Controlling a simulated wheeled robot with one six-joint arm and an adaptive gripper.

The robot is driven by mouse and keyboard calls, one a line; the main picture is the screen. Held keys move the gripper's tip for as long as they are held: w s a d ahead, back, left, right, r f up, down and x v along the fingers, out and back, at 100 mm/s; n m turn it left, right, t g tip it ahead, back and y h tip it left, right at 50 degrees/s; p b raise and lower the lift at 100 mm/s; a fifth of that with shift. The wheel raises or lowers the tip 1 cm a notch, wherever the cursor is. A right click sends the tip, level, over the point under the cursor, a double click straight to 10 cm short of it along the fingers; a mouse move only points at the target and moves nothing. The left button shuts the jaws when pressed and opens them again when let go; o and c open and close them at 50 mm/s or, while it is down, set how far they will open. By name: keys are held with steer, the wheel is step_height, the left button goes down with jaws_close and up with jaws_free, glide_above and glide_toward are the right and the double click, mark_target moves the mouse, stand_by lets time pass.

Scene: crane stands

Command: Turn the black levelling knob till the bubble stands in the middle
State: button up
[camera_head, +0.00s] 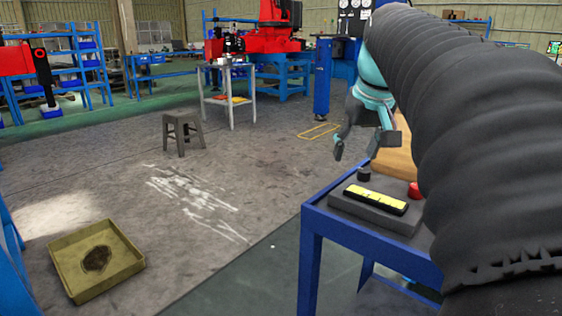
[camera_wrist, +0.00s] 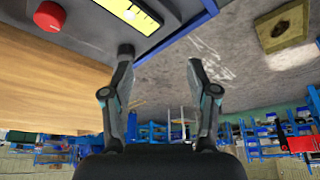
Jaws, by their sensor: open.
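The black levelling knob (camera_head: 364,174) stands at the far end of a dark grey block (camera_head: 345,202) on the blue table. A long level with a yellow face (camera_head: 375,200) lies on the block; its yellow strip (camera_wrist: 128,12) also shows at the top of the wrist view. The bubble is too small to place surely. My gripper (camera_head: 356,146) is open and empty above the knob. In the wrist view, the knob (camera_wrist: 126,49) shows just beyond the left fingertip of my gripper (camera_wrist: 160,62), not centred between the fingers.
A red knob (camera_head: 414,190) sits on the block's right side; it also shows in the wrist view (camera_wrist: 49,16). A wooden board (camera_head: 396,160) lies behind the block. A tray (camera_head: 68,262) and a stool (camera_head: 183,132) stand on the floor, with open floor between.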

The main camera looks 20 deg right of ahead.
glide_toward(365, 170)
steer(key=shift+m, duration=0.3)
steer(key=b+x, duration=0.2)
steer(key=x, duration=0.7)
jaws_close()
